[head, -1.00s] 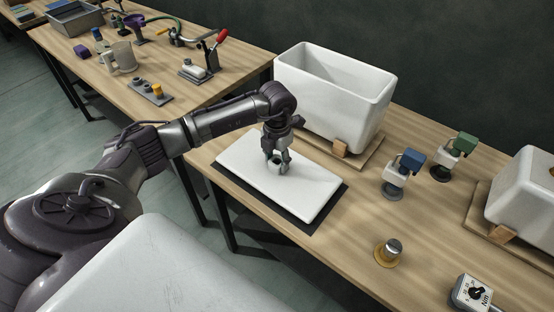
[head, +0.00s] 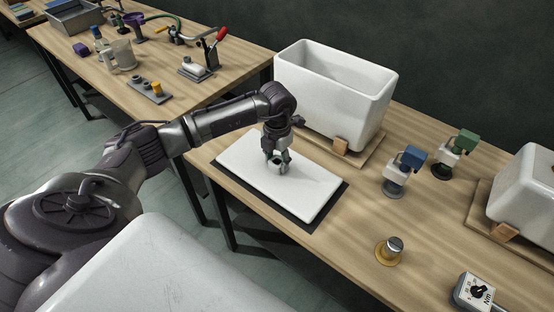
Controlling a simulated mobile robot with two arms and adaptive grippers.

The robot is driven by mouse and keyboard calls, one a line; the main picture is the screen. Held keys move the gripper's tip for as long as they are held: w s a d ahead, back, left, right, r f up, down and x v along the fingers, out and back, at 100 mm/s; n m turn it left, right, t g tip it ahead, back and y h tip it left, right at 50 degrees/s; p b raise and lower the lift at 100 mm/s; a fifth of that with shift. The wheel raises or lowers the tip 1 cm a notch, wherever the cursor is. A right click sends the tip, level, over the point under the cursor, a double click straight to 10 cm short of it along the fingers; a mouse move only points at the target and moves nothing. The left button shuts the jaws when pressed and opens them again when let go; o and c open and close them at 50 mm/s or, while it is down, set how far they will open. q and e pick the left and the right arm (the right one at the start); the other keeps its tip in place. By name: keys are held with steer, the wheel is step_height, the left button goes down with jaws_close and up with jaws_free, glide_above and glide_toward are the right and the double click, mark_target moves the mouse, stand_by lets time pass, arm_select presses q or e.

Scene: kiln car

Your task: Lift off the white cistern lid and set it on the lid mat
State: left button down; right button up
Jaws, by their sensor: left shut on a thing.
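The white cistern lid (head: 305,190) is a flat rectangular slab lying level on or just over the dark lid mat (head: 329,205); I cannot tell if a thin gap is left. The mat shows as a dark border along the lid's front and right edges. My left gripper (head: 277,165) points down at the middle of the lid and is shut on its small knob, which the fingers mostly hide. The white cistern (head: 330,102) stands open-topped behind the lid on a wooden board. My right gripper is not in view.
To the right stand a blue-topped fitting (head: 401,170), a green-topped fitting (head: 454,153), a brass-based knob (head: 389,250) and a torque gauge (head: 474,292). Another white cistern (head: 525,183) sits at the far right. A second bench (head: 110,80) with tools is at the upper left.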

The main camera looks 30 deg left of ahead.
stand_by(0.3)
arm_select(q)
steer(key=shift+c, duration=2.4)
jaws_free()
steer(key=shift+f, duration=0.15)
steer(key=shift+r, duration=0.2)
step_height(320, 180, up, 8)
steer(key=p, duration=0.5)
